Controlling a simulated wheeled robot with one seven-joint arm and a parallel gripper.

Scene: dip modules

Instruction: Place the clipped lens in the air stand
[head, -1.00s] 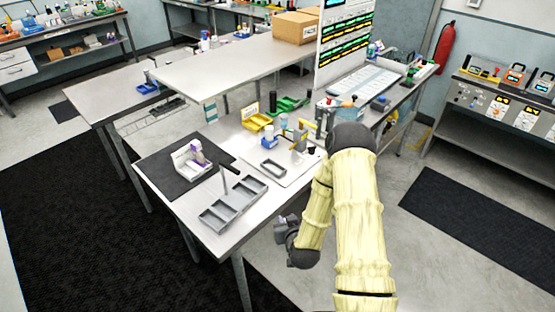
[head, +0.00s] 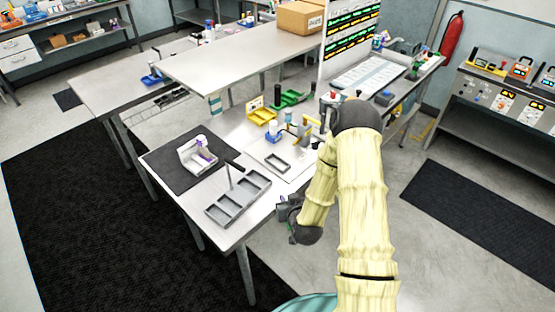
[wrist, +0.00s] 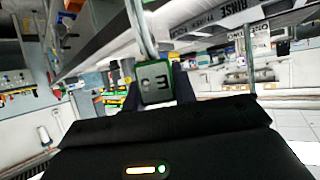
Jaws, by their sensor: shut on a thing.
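My gripper (head: 287,210) hangs beside the right edge of the near steel table, apart from the things on it. In the wrist view my gripper (wrist: 155,92) is shut on a clip with a green-edged, numbered tag (wrist: 155,78) and a bent metal rod rising from it. I cannot make out the lens itself. The held clip is too small to tell in the head view. A white stand (head: 190,160) with a purple-marked part sits on the dark mat; I cannot tell whether it is the air stand.
A grey compartment tray (head: 225,207) with an upright post lies at the table's near edge. A raised shelf (head: 235,65) spans the back.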

